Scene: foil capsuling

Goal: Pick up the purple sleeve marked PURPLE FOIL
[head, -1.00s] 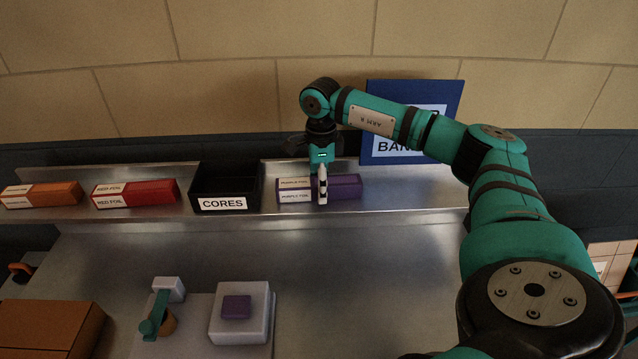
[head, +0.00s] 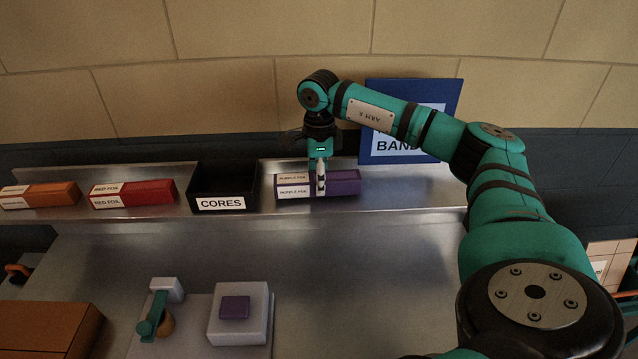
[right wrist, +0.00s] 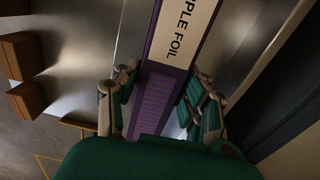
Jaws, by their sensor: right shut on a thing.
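The purple sleeve marked PURPLE FOIL (head: 343,184) lies on the raised steel shelf, to the right of the black CORES bin. My right gripper (head: 321,188) points down over it with its fingers around its middle. In the right wrist view the sleeve (right wrist: 160,95) runs between the two fingers of my right gripper (right wrist: 162,100), its white label towards the top. The fingers are shut on its sides. The sleeve appears to rest on the shelf; any gap beneath it cannot be told. My left gripper is not in view.
The CORES bin (head: 222,204) stands close left of the sleeve. Red (head: 150,192) and orange (head: 52,195) foil sleeves lie farther left. A blue sign (head: 440,100) stands behind my right arm. Below are a pale block with a purple pad (head: 235,307) and a brown box (head: 45,325).

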